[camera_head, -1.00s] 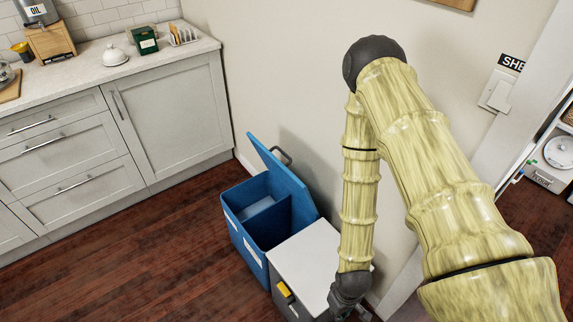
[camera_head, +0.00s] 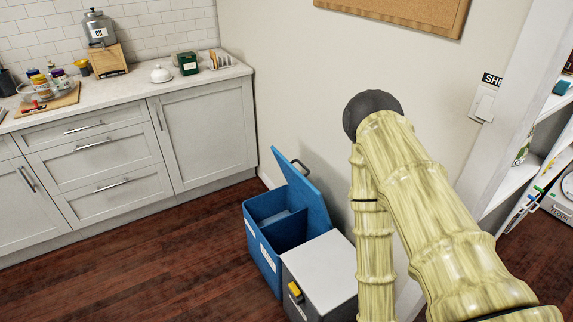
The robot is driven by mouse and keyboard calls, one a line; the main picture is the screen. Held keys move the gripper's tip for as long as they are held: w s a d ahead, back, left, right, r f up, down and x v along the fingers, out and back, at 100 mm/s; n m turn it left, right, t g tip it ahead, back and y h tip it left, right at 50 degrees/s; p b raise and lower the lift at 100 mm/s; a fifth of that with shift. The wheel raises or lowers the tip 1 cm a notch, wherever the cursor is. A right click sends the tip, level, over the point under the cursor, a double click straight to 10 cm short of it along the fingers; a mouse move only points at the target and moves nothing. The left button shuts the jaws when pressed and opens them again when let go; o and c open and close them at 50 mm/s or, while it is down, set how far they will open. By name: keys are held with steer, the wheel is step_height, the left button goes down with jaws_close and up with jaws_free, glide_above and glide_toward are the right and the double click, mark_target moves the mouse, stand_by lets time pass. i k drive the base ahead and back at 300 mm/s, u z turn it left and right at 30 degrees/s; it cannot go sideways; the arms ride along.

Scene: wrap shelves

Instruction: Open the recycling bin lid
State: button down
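The blue recycling bin (camera_head: 264,257) stands on the floor against the wall, right of the cabinets. Its blue lid (camera_head: 302,195) is raised and tilted back toward the wall, with a dark handle (camera_head: 290,162) at its upper edge. The bin's open inside and a divider show. My arm comes in from the right and bends down in front of the wall, to the right of the bins. My gripper is below the picture's bottom edge and does not show.
A grey bin (camera_head: 320,275) with a shut light lid and a yellow latch (camera_head: 295,288) touches the blue bin's right side. A counter (camera_head: 130,93) with cabinets is at the left. White shelves (camera_head: 515,180) stand at the right. The wooden floor (camera_head: 140,270) in front is clear.

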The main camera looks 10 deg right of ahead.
mark_target(309, 195)
steer(key=u, duration=0.3)
steer(key=i, duration=1.45)
steer(key=z, duration=0.15)
